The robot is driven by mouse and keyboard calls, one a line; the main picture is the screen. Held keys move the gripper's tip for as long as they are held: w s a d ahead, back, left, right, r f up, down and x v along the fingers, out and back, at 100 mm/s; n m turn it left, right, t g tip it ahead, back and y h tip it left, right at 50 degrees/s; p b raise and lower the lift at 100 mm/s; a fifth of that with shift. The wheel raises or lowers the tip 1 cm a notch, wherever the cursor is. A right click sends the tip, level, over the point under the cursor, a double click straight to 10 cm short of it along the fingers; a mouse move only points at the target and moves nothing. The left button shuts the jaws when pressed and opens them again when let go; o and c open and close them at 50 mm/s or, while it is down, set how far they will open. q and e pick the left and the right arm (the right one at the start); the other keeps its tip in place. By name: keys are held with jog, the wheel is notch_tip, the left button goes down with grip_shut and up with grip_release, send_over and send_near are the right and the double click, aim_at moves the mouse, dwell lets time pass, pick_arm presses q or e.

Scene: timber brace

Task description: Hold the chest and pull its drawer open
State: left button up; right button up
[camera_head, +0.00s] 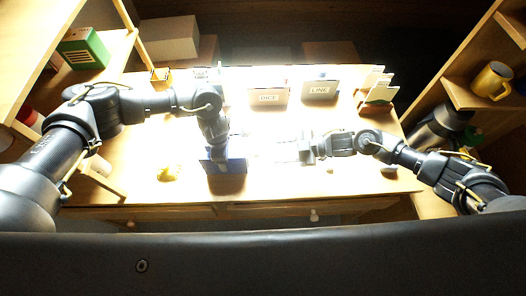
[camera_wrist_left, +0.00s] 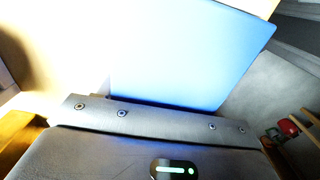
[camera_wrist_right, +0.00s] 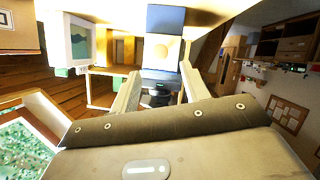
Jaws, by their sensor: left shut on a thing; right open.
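The chest appears as a small blue box (camera_head: 228,166) near the front middle of the table in the head view. It fills the left wrist view as a blue panel (camera_wrist_left: 190,55). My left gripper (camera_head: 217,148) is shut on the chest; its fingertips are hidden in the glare. My right gripper (camera_head: 300,150) is to the right of the chest and apart from it, open and empty. In the right wrist view, a blue part (camera_wrist_right: 165,19) and a pale face with a round yellowish spot (camera_wrist_right: 160,47) show beyond the open fingers. I cannot tell how far the drawer is out.
Boxes labelled DICE (camera_head: 268,97) and LINE (camera_head: 319,91) stand along the back of the table. A small yellow thing (camera_head: 168,173) lies left of the chest. Shelves stand on both sides, with a yellow mug (camera_head: 491,80) at right. Strong glare washes out the tabletop.

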jog(key=x, duration=0.6)
jog(key=shift+a+f, duration=0.1)
jog(key=shift+a, duration=0.25)
jog(key=shift+d, duration=0.1)
grip_shut()
